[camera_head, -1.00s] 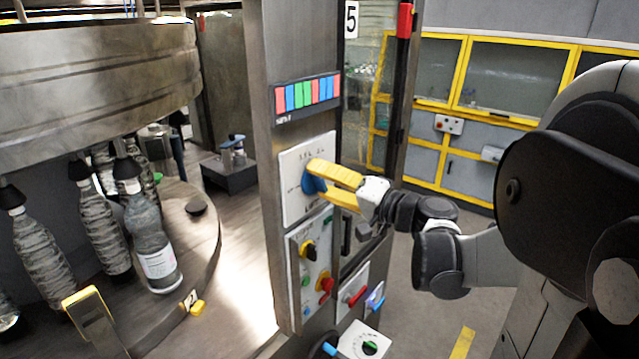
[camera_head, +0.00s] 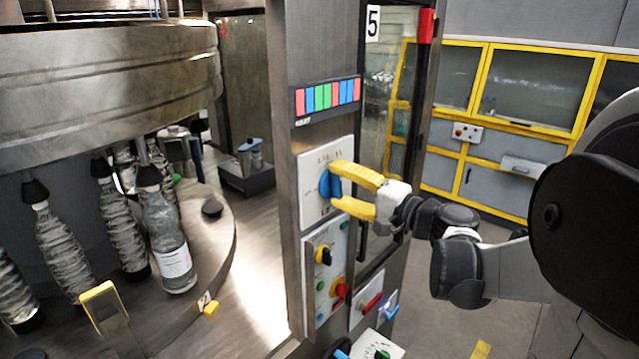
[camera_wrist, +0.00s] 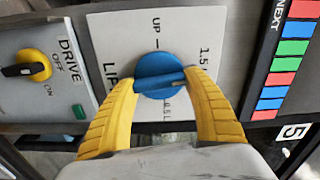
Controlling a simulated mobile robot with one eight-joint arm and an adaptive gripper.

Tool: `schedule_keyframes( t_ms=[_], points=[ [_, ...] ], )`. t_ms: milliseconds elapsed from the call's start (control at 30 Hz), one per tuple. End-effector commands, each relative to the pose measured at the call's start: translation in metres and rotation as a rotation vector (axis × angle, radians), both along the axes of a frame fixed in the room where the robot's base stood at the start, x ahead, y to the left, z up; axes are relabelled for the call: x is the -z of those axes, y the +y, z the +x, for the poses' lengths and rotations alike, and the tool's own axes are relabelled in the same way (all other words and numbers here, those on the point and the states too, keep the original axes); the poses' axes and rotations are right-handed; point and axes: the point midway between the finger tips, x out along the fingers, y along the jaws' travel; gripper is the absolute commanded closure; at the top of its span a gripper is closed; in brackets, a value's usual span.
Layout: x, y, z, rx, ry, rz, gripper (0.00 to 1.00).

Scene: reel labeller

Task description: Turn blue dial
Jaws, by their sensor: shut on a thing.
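The blue dial (camera_head: 325,184) is on a white panel (camera_head: 311,212) on the front of a steel column. The dial also shows in the wrist view (camera_wrist: 158,75), with its raised bar lying nearly across the picture between the fingers. Printed marks "UP", "1.5" and "0.5 L" surround it. My gripper (camera_head: 335,186) has yellow fingers, one above the other in the head view. In the wrist view my gripper (camera_wrist: 163,78) is shut on the dial, its fingertips at the bar's two ends. Part of the dial's right side is hidden in the head view.
Below is a panel with a black-and-yellow DRIVE switch (camera_head: 323,256) and a red knob (camera_head: 340,290). A row of coloured buttons (camera_head: 327,95) is above. Bottles (camera_head: 168,240) stand on the round machine at left. A glass door (camera_head: 385,130) stands right of the column.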

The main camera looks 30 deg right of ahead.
Motion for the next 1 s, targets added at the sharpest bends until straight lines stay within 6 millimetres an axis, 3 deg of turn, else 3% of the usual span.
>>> schedule_keyframes(
  t_ms=[100, 133, 200, 500, 633, 1000],
  points=[
    [0.0, 0.0, 0.0, 0.0, 0.001, -0.001, 0.71],
    [0.0, 0.0, 0.0, 0.0, 0.001, -0.001, 0.38],
    [0.0, 0.0, 0.0, 0.0, 0.001, -0.001, 0.18],
    [0.0, 0.0, -0.001, 0.0, 0.0, -0.001, 0.18],
    [0.0, -0.005, -0.01, 0.002, -0.001, -0.001, 0.18],
    [0.0, -0.032, -0.083, 0.006, 0.0, -0.001, 0.18]
  ],
)
